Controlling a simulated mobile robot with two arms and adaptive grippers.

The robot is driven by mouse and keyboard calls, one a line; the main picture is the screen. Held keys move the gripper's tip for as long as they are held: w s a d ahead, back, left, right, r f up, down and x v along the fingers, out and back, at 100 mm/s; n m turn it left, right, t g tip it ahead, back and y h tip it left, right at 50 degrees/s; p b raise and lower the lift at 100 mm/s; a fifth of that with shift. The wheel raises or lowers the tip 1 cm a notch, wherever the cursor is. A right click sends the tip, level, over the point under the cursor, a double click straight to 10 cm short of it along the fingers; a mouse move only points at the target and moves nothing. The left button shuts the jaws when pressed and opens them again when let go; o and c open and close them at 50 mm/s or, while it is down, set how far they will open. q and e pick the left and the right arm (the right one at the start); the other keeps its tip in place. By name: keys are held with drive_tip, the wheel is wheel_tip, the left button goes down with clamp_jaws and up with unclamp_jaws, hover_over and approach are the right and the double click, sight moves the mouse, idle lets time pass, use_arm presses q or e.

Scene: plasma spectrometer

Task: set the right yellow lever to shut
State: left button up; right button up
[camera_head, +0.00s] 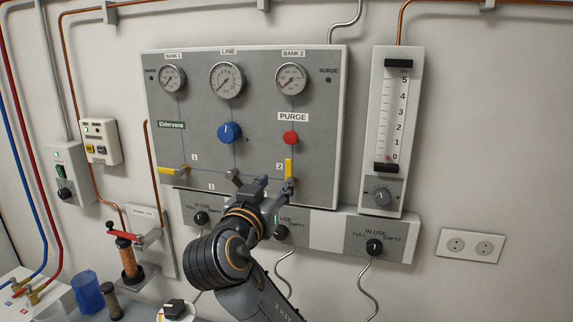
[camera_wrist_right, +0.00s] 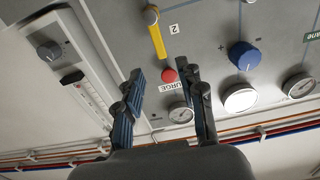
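The right yellow lever (camera_head: 289,168), beside the label 2, stands upright on the grey panel (camera_head: 320,120). It also shows in the right wrist view (camera_wrist_right: 157,38), running from a round pivot towards the red purge button (camera_wrist_right: 169,75). My right gripper (camera_head: 263,184) is in front of the lower panel, with one finger overlapping the lever's lower end in the head view. In the wrist view the two fingers (camera_wrist_right: 162,72) are apart with nothing between them; the lever lies beyond their tips. I cannot tell whether anything touches. My left gripper is out of view.
The left yellow lever (camera_head: 170,170) lies nearly level. A blue knob (camera_head: 229,133) and gauges (camera_head: 227,80) sit above. A flow meter (camera_head: 392,115) stands to the right, and switch boxes with black knobs (camera_head: 374,246) run below the panel.

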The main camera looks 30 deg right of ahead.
sight(288, 168)
drive_tip(key=p+x, duration=0.2)
drive_tip(key=x, duration=0.6)
drive_tip(key=shift+p, duration=0.35)
drive_tip(key=shift+w+d+f, duration=0.1)
drive_tip(key=shift+w+d, duration=0.4)
drive_tip(key=shift+d, duration=0.05)
clamp_jaws()
